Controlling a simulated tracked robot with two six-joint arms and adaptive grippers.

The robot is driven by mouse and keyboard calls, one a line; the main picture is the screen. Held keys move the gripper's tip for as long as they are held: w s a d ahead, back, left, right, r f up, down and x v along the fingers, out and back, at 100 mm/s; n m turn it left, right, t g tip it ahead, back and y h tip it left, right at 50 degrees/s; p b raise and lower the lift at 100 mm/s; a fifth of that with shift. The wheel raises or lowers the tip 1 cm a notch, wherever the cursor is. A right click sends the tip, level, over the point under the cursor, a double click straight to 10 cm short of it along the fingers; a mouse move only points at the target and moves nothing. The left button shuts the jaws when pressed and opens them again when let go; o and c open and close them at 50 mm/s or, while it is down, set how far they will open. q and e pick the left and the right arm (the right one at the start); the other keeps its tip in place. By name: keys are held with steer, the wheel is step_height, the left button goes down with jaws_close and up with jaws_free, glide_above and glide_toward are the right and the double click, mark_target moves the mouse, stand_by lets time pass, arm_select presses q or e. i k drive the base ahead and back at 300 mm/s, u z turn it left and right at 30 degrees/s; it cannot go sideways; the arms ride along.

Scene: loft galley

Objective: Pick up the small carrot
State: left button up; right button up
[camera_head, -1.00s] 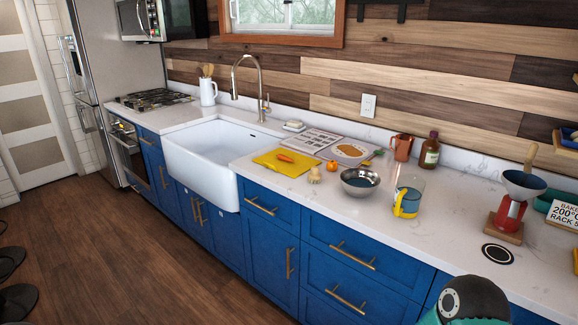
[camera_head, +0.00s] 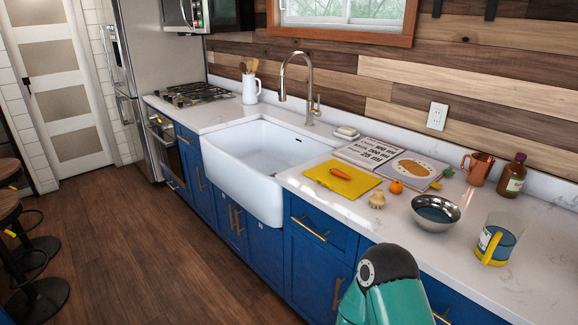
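A small orange carrot (camera_head: 341,173) lies on a yellow cutting board (camera_head: 352,186) on the white counter, just right of the sink. Nothing covers it. A teal and dark grey part of my own arm shows at the bottom edge, right of the middle, in front of the blue cabinets and well short of the carrot. Neither of my grippers shows in this view.
A white sink (camera_head: 252,174) is left of the board. An open book (camera_head: 385,160) lies behind it. A small orange fruit (camera_head: 396,187), a beige knobbly item (camera_head: 377,200), a metal bowl (camera_head: 436,212) and a measuring jug (camera_head: 497,240) stand to the right.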

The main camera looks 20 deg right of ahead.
mark_target(337, 172)
steer(key=z, duration=0.1)
steer(key=i, duration=1.1)
steer(key=z, duration=0.7)
